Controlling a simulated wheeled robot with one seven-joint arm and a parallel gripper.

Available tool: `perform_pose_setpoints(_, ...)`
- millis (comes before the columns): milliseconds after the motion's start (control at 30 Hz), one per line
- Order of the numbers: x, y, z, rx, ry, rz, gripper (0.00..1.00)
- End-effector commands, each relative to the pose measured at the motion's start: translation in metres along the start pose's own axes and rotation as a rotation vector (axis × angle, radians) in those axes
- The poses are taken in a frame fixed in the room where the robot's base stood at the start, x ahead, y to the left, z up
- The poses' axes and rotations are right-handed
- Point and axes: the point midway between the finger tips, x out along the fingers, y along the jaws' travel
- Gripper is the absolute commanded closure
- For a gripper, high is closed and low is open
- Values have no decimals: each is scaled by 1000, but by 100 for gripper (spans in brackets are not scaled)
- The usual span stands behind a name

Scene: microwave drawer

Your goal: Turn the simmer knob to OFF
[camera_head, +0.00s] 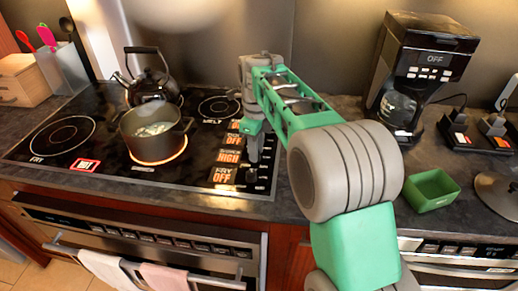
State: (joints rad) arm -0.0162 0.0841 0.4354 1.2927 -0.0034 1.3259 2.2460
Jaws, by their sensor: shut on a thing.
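My gripper (254,158) points down over the column of knobs at the right edge of the black cooktop (95,168). Its fingers are shut on a knob beside the orange HIGH label (229,157). The fingers hide most of that knob, so I cannot see its pointer. The words above HIGH are too small to read surely; I take this to be the simmer knob. A lower knob (251,177) shows beside the label FRY OFF (223,175). A dark pot (137,147) stands on a burner glowing orange.
A black kettle (150,84) stands behind the pot. Right of my arm are a coffee maker (425,62) reading OFF and a green tray (432,190). Towels (103,269) hang on the oven handle below. A utensil holder (58,67) stands at the back left.

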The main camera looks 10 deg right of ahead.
Motion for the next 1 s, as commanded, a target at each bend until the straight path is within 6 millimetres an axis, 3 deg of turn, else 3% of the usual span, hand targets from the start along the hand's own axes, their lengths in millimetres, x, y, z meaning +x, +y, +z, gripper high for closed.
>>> perform_pose_setpoints(133,1,2,0,-4,4,5,100)
perform_pose_setpoints(300,1,3,0,-5,5,7,100)
perform_pose_setpoints(333,1,-4,-8,1,5,7,100)
perform_pose_setpoints(567,0,2,0,-28,4,6,100)
perform_pose_setpoints(1000,-1,4,2,-296,4,7,100)
